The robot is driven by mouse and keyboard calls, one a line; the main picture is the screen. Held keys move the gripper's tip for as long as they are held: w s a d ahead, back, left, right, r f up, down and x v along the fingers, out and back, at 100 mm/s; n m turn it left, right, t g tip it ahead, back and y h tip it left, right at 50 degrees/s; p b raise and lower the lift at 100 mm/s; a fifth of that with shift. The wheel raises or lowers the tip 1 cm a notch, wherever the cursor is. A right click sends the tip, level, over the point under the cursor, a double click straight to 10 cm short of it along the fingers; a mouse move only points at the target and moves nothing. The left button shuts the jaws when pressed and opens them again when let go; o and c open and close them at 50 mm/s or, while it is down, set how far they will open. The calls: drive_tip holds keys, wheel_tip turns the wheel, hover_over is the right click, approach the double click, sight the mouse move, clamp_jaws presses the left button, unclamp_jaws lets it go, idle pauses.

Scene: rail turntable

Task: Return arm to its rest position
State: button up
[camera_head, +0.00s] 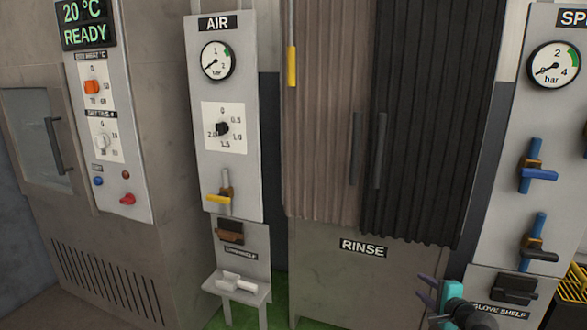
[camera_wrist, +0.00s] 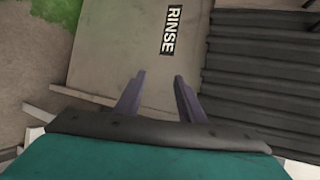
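My gripper (camera_head: 428,298) shows at the lower right of the head view, in front of the grey cabinet marked RINSE. It has a teal body and two dark purple fingers. In the wrist view the two fingers (camera_wrist: 160,98) stand apart with nothing between them, so it is open and empty. The RINSE label (camera_wrist: 172,30) lies beyond the fingertips there. The gripper looks apart from the cabinet, though the exact gap cannot be told. Most of my arm is out of view.
The RINSE cabinet (camera_head: 340,285) has brown and black strip curtains (camera_head: 425,120) above. Left stands the AIR panel (camera_head: 230,110) with a small shelf (camera_head: 238,290) below. Right are a panel with blue valves (camera_head: 538,174) and a glove shelf (camera_head: 498,312), close to my gripper.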

drive_tip(key=s+a+f+n+g+y+p, duration=0.25)
drive_tip(key=a+f, duration=0.35)
drive_tip(key=a, duration=0.3)
drive_tip(key=s+a+f+n+g+y+p, duration=0.1)
drive_tip(key=a+f+n+g+p, duration=0.15)
drive_tip(key=a+f, duration=0.5)
drive_tip(key=s+a+f+n+g+p, duration=0.3)
drive_tip(key=s+a+f+g+p, duration=0.15)
drive_tip(key=s+a+f, duration=0.5)
drive_tip(key=s+a+f+n+g+h+p, duration=0.1)
drive_tip(key=s+a+f+n+g+p, duration=0.2)
drive_tip(key=s, duration=0.9)
drive_tip(key=s+a+f+n+g+h+p, duration=0.15)
drive_tip(key=s+f+n+g, duration=0.3)
drive_tip(key=s, duration=0.65)
drive_tip(key=s+d+n+g+h+b, duration=0.1)
drive_tip(key=s+d+n+g+h, duration=0.1)
drive_tip(key=s+d, duration=0.2)
drive_tip(key=shift+s+d+r+n, duration=0.35)
drive_tip(key=shift+s+d, duration=0.05)
drive_tip(key=shift+s, duration=0.15)
drive_tip(key=shift+c, duration=0.6)
